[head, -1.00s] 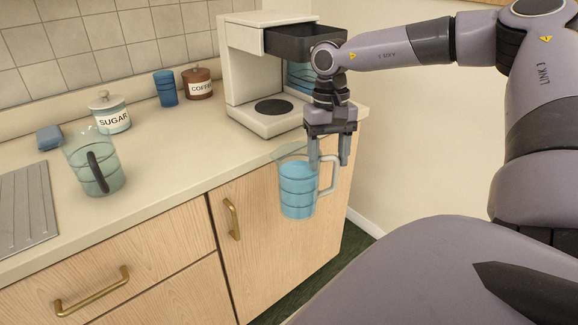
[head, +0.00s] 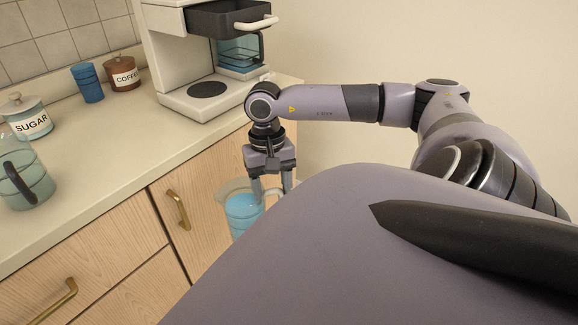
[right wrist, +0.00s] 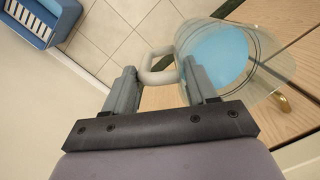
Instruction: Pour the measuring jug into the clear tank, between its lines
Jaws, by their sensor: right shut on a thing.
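The measuring jug (head: 243,212) is clear, with blue liquid in it and a pale handle. It is upright, in front of the cabinet doors and lower than the counter top; my body hides its lower part. My right gripper (head: 271,188) is shut on the jug's handle, which shows between the fingers in the right wrist view (right wrist: 157,66). A clear, blue-tinted tank (head: 240,52) with a dark handle is at the coffee machine, under its dark drawer. Whether it holds liquid, and its lines, I cannot tell. My left gripper is not in view.
The white coffee machine (head: 165,60) stands at the counter's right end, its dark drawer (head: 228,18) out. A glass jug with a black handle (head: 38,180), sugar jar (head: 28,120), blue cup (head: 88,84) and coffee jar (head: 122,74) stand left. A blue crate (right wrist: 45,22) is on the floor.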

